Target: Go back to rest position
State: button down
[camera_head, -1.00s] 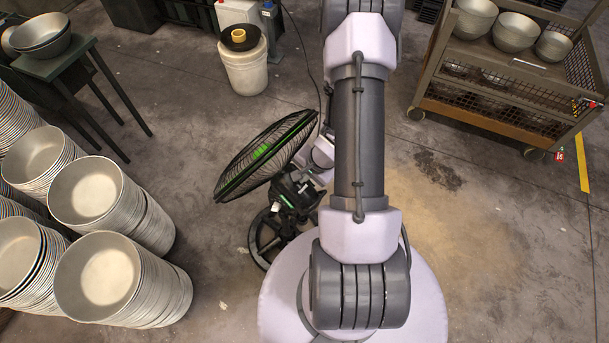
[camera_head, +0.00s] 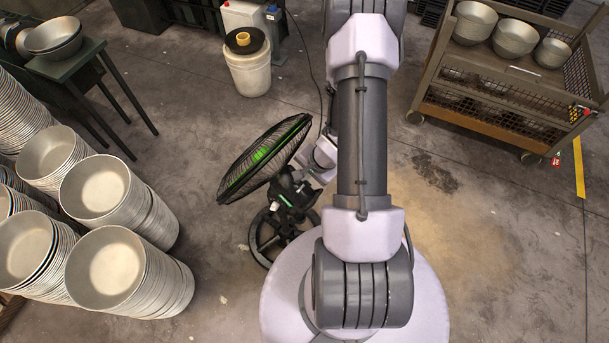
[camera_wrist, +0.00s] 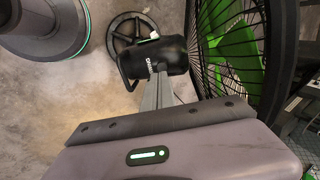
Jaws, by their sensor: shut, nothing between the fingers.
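My gripper (camera_wrist: 159,76) shows in the wrist view as two grey fingers close together, shut and empty. They point toward the black motor housing of the fan (camera_wrist: 225,45). I cannot tell whether they touch it. In the head view the fan (camera_head: 262,158) stands tilted just left of my arm, with a dark guard and a green centre. My pale wrist (camera_head: 322,160) is close beside the fan's back. My fingers cannot be made out there. The arm's upper link hangs over the middle of the head view.
Tall stacks of metal bowls (camera_head: 110,270) stand at the left. A green table (camera_head: 75,62) with bowls is behind them. A white bucket (camera_head: 250,75) stands at the back. A wheeled rack (camera_head: 490,70) with bowls is at the back right. Floor at the right is clear.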

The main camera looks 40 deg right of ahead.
notch_tip(320, 180, up, 17)
jog(key=w+n+h+b, duration=0.3)
jog(key=n, duration=0.1)
jog(key=s+a+r+n+y+b, duration=0.1)
jog(key=s+a+r+n+b, duration=0.1)
jog(key=a, duration=0.6)
jog(key=s+a+r+n+t+y+b, duration=0.1)
jog(key=s+a+r+n+y+b, duration=0.1)
jog(key=s+a+r, duration=0.3)
jog(key=s+a+r+n+y+b, duration=0.1)
jog(key=s+a+r+n+b, duration=0.1)
jog(key=a, duration=0.9)
notch_tip(320, 180, up, 4)
jog(key=shift+s+f+n+b, duration=0.2)
jog(key=shift+s+n+b, duration=0.15)
jog(key=shift+s+n, duration=0.65)
